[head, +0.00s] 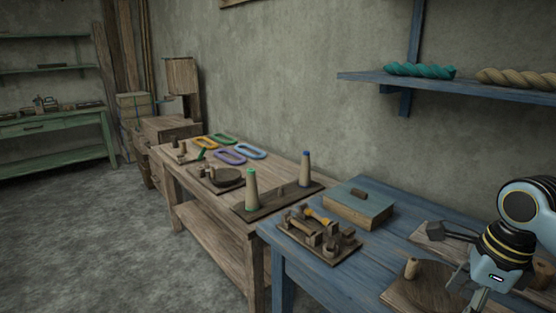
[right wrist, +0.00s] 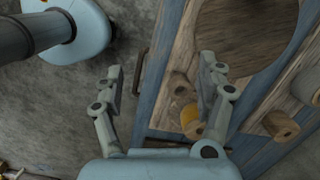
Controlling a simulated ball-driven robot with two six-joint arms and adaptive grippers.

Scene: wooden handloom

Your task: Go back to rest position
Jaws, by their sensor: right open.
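My right arm comes in at the right edge of the head view. My right gripper (head: 468,297) points down by the round dark board on the blue table (head: 310,281). In the right wrist view the right gripper (right wrist: 163,80) has its two fingers spread wide, with nothing between them. Below it show the grey floor and the edge of the blue table (right wrist: 160,72). The gripper appears to be above this edge, apart from the things there. My left gripper is in neither view.
The blue table bears a wooden board with a round dark disc (right wrist: 240,30), a wooden spool (right wrist: 280,125), a blue-topped box (head: 358,207) and a tool tray (head: 325,245). A wooden table (head: 262,222) with cones and coloured skeins stands left. Floor (head: 90,235) at left is clear.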

